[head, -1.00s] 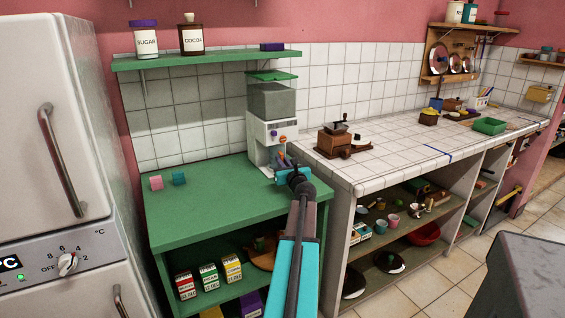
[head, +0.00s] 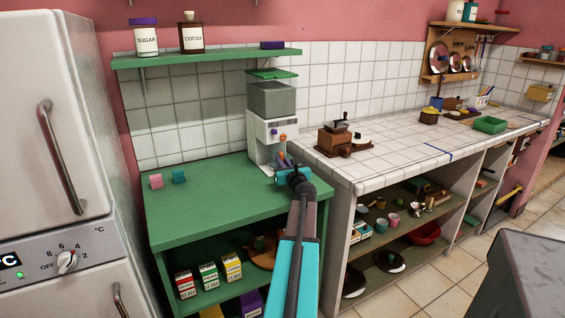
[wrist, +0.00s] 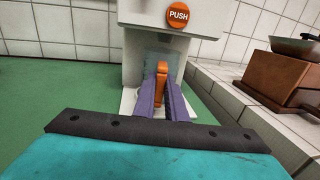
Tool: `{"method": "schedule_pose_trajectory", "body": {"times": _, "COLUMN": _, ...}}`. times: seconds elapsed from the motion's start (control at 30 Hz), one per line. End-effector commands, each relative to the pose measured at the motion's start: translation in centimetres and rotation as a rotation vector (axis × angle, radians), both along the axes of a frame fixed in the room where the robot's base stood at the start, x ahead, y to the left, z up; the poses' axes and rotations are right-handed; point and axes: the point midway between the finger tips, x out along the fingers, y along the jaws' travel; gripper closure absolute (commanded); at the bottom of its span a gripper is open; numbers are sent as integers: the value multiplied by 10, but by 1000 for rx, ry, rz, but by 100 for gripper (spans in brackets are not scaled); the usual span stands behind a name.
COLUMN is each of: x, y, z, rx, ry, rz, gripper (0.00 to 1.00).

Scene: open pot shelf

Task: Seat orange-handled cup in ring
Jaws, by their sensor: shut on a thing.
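My gripper (wrist: 162,86) is shut on the orange handle (wrist: 162,72) of the cup, its two purple fingers on either side of it. A pale, see-through bluish shape beyond the handle, apparently the cup body, is in the open bay of the white machine (wrist: 145,14). The fingers and handle cover much of it. In the head view my gripper (head: 284,163) is at the front of the same machine (head: 262,139), low down. I cannot make out the ring, nor tell whether the cup touches it.
The orange PUSH button (wrist: 178,14) is above the bay. The machine stands on a green counter (head: 215,205); a white tiled counter (head: 385,150) rises close on the right, with a wooden grinder (head: 335,140). The green top between is clear.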

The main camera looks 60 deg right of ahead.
Motion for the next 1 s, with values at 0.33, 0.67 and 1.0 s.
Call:
{"method": "schedule_pose_trajectory", "body": {"times": 0.33, "x": 0, "y": 0, "z": 0, "rx": 0, "ry": 0, "rz": 0, "gripper": 82}}
{"method": "schedule_pose_trajectory", "body": {"times": 0.67, "x": 0, "y": 0, "z": 0, "rx": 0, "ry": 0, "rz": -1, "gripper": 67}}
{"method": "schedule_pose_trajectory", "body": {"times": 1.0, "x": -7, "y": 7, "z": 0, "rx": 0, "ry": 0, "rz": -1, "gripper": 67}}
